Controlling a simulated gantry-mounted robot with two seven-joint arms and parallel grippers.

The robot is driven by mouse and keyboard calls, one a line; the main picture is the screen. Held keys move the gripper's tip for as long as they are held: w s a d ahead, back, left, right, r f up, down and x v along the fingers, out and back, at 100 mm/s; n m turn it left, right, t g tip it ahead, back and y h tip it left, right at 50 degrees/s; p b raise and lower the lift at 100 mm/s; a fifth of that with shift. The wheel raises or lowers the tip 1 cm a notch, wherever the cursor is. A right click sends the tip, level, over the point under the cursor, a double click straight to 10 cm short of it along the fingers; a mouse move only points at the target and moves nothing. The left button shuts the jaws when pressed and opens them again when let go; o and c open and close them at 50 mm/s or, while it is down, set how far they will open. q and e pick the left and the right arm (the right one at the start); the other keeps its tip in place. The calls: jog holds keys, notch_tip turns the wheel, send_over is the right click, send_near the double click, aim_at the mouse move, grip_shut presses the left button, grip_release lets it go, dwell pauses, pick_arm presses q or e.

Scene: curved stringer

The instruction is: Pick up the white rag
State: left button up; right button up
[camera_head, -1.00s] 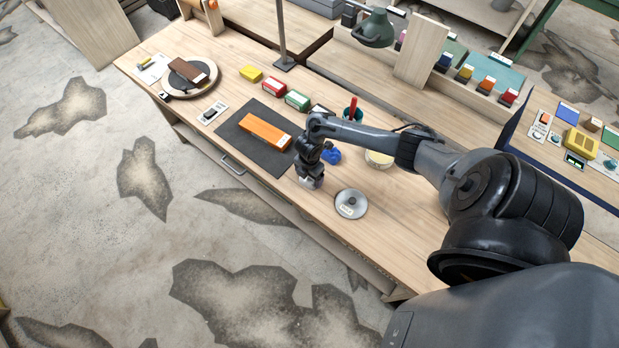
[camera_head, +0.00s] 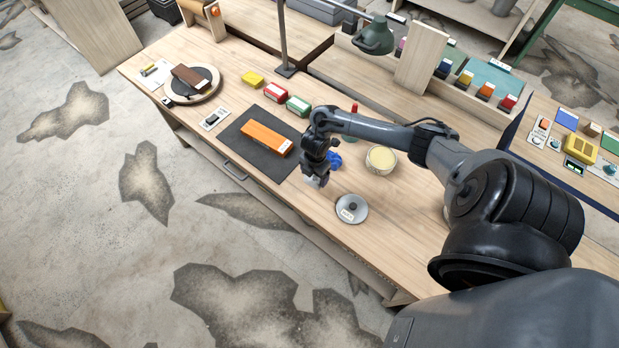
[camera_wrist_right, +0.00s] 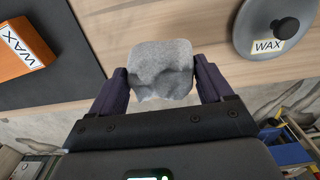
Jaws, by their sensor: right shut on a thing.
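The white rag (camera_wrist_right: 160,70), greyish-white and crumpled, sits between the two fingers of my right gripper (camera_wrist_right: 160,85) in the right wrist view. The fingers press on its two sides. In the head view the right gripper (camera_head: 317,178) is over the bench near its front edge, with a little of the pale rag (camera_head: 314,182) showing under it. The gripper hides most of the rag there. I cannot tell exactly how high the rag is above the wood. My left gripper is not in view.
A grey round lid labelled WAX (camera_head: 352,209) lies just right of the gripper. An orange block (camera_head: 265,138) lies on a dark mat (camera_head: 238,143) to the left. A blue item (camera_head: 335,160) and a round tin (camera_head: 381,160) stand behind. The bench front between mat and lid is clear.

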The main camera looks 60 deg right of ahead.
jog(key=s+d+r, duration=0.4)
jog(key=s+r, duration=0.1)
jog(key=s, duration=0.4)
jog(key=shift+s+r+p, duration=0.15)
jog(key=shift+r+p, duration=0.2)
jog(key=shift+r, duration=0.05)
